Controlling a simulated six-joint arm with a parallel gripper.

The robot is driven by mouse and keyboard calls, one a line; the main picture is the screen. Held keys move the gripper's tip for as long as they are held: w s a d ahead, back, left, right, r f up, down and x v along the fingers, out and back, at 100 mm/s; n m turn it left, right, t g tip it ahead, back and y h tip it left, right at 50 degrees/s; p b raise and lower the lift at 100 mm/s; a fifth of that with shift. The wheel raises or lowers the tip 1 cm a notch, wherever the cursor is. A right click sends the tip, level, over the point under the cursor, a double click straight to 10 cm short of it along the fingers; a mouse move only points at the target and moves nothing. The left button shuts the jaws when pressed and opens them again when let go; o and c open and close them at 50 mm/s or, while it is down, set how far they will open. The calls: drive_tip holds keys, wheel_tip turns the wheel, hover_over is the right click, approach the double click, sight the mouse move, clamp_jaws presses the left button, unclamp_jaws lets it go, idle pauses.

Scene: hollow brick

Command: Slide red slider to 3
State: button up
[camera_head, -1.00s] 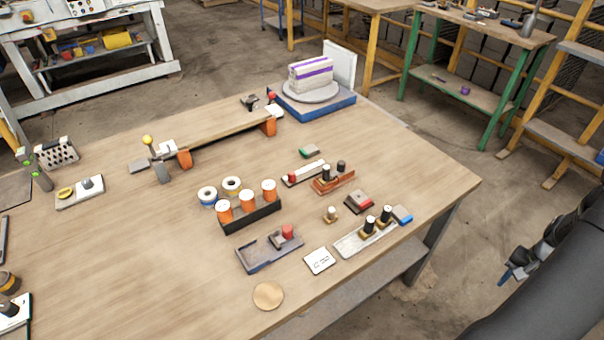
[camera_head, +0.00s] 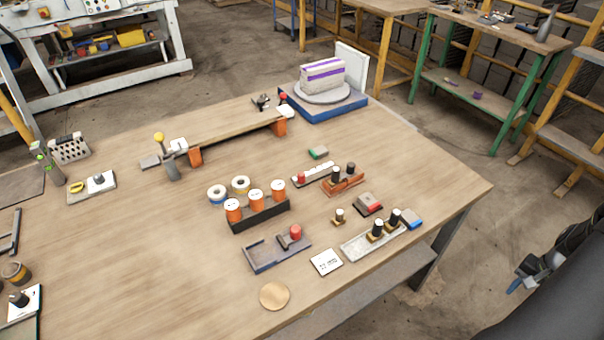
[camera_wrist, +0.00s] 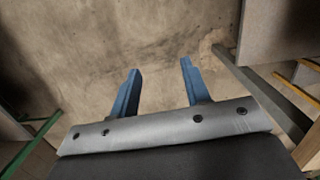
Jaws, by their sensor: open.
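A grey-blue tray (camera_head: 262,256) near the table's front holds a dark block with a red knob (camera_head: 296,231) at its right end. I cannot tell which of the two red parts is the slider, and no numbers are readable. My gripper (camera_wrist: 159,66) has two blue fingers spread apart with nothing between them. In the head view a blue fingertip (camera_head: 515,286) shows at the right, beyond the table edge and well away from both red parts.
The wooden table (camera_head: 130,265) has clear room at its front left. Orange cylinders in a black rack (camera_head: 259,218) stand left of the strip. A grey tray with black knobs (camera_head: 365,246), a white card (camera_head: 326,262) and a round disc (camera_head: 274,296) lie near the front edge.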

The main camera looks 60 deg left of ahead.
drive_tip(key=shift+o, duration=0.3)
drive_tip(key=w+a+r+n+t, duration=0.1)
drive_tip(key=a+r+n, duration=0.3)
drive_tip(key=a, duration=1.1)
wheel_tip(320, 180, up, 17)
drive_tip(key=n+t+y, duration=0.1)
drive_tip(key=n+y, duration=0.3)
drive_tip(key=n, duration=0.7)
hover_over(301, 173)
drive_tip(key=s+d, duration=0.1)
drive_tip(key=d, duration=0.6)
drive_tip(key=shift+y, duration=0.3)
drive_tip(key=x, duration=1.7)
drive_tip(key=shift+d+f, duration=0.1)
drive_tip(key=shift+f, duration=0.05)
drive_tip(key=shift+c, duration=0.3)
